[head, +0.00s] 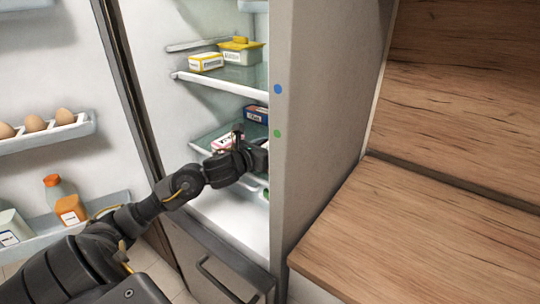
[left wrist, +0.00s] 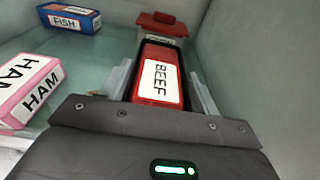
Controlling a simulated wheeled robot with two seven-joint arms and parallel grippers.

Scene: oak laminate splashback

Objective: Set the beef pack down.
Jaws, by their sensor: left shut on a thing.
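The beef pack (left wrist: 158,78) is a red and black pack with a white label reading BEEF, seen in the left wrist view. My left gripper (left wrist: 161,88) is shut on it, with one finger along each side. In the head view my left gripper (head: 257,157) reaches into the fridge at the lower glass shelf, partly hidden by the fridge's side wall. The beef pack cannot be made out there. I cannot tell whether its underside touches the shelf. My right gripper is in neither view.
A pink ham pack (left wrist: 32,92) lies left of the beef pack, and a blue fish pack (left wrist: 68,18) is farther back. A red-lidded container (left wrist: 163,27) stands just behind the beef pack. The fridge wall (left wrist: 262,75) is close on the right. Bare shelf (left wrist: 92,70) shows between the ham and beef packs.

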